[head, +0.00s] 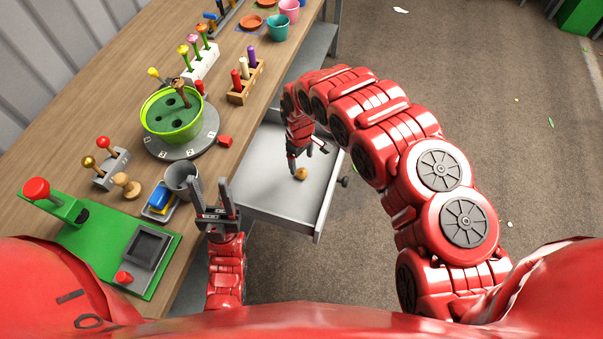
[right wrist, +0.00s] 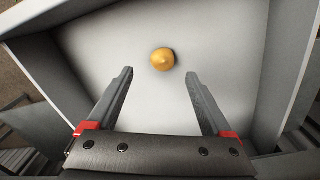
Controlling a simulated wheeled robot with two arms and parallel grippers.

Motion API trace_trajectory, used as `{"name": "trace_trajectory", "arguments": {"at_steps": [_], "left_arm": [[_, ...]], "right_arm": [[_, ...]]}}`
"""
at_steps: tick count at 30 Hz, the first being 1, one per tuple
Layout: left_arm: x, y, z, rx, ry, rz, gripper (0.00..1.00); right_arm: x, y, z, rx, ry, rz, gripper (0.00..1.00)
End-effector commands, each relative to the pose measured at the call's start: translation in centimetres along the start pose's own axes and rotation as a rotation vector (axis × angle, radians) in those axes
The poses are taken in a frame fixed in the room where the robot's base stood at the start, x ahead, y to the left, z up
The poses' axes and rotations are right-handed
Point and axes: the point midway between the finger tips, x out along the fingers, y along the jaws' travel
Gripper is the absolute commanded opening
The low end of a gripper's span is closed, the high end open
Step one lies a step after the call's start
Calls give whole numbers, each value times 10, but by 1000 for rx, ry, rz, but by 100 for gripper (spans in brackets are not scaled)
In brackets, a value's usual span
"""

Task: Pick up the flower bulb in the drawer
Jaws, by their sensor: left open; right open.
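The flower bulb (head: 301,173) is small, round and golden-brown, and lies on the floor of the open drawer (head: 262,190). In the right wrist view the bulb (right wrist: 162,59) lies just beyond the fingertips and between their lines. The pale drawer floor (right wrist: 215,30) surrounds it. My right gripper (head: 301,160) reaches down into the drawer from above, close to the bulb. In the right wrist view the right gripper (right wrist: 160,80) is open with nothing between its fingers. My left gripper (head: 213,190) is open and empty, pointing up near the table's edge by a grey cup.
The grey cup (head: 181,179) stands at the table edge. A green pot (head: 172,117) sits on a grey turntable. A green board (head: 118,243) with a red knob lies at the near left. The drawer walls (right wrist: 258,75) enclose the bulb's space; the drawer is otherwise empty.

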Motion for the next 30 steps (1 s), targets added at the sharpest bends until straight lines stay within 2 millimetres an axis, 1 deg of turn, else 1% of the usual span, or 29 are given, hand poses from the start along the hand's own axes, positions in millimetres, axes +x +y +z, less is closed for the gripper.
{"name": "trace_trajectory", "arguments": {"at_steps": [1, 8, 11, 15, 19, 22, 29, 30], "left_arm": [[1, 0, 0, 0, 0, 0, 50], [3, 0, 0, 0, 0, 0, 50], [6, 0, -1, 0, 0, 0, 50], [9, 0, -2, 0, 0, 0, 50], [10, 0, -2, 0, 0, 0, 50], [10, 0, -2, 0, 0, 0, 50], [10, 0, -2, 0, 0, 0, 50], [10, 0, -2, 0, 0, 0, 50]], "right_arm": [[4, 0, 0, 0, 1, 1, 84], [16, -1, 1, 1, -1, 0, 84], [26, -3, 1, 1, 1, 0, 84], [45, -6, 2, 1, 2, 0, 84], [57, -5, 1, 1, 2, 0, 84], [61, -4, 1, 1, 2, 2, 84], [61, -4, 1, 1, 2, 3, 84], [61, -4, 1, 1, 2, 3, 82]]}}
